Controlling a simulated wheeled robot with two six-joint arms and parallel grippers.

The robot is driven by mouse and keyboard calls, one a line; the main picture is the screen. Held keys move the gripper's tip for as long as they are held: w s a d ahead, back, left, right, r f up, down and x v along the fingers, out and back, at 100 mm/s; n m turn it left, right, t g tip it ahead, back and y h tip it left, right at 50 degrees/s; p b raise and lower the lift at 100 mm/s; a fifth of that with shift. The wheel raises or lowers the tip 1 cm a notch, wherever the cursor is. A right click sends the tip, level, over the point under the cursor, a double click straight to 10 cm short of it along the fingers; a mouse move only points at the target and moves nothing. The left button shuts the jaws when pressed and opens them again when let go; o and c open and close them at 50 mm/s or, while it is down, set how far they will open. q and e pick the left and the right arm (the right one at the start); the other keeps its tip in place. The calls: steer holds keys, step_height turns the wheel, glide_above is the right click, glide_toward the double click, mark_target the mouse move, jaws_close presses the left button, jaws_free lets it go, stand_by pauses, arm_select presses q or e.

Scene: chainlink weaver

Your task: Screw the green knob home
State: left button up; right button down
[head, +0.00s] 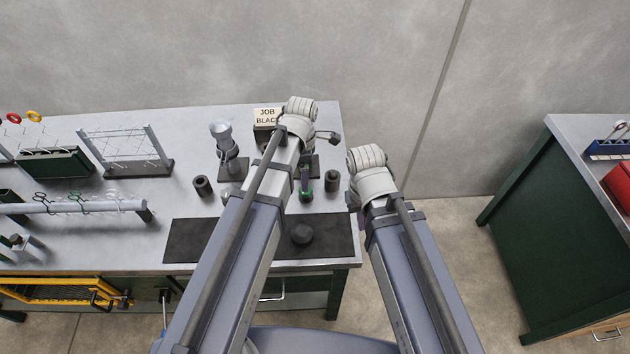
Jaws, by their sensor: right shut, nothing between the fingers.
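A small green piece (305,195), which looks like the green knob, shows on the bench just right of my left forearm. A dark upright piece stands directly above it, and I cannot tell how the two join or how far the knob is screwed in. My right gripper (355,199) hangs under its pale wrist at the bench's right edge, mostly hidden; it is shut and empty, right of the knob and apart from it.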

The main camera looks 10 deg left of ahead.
arm_select(q)
steer(key=shift+w+d+n, duration=0.1)
steer(key=shift+w+n, duration=0.5)
steer(key=shift+n, duration=0.1)
arm_select(e)
steer(key=shift+d, duration=0.2)
arm_select(q)
step_height(320, 180, down, 8)
steer(key=b, duration=0.8)
steer(key=shift+r, duration=0.1)
arm_select(e)
step_height(320, 180, down, 8)
steer(key=shift+r, duration=0.1)
arm_select(q)
jaws_close()
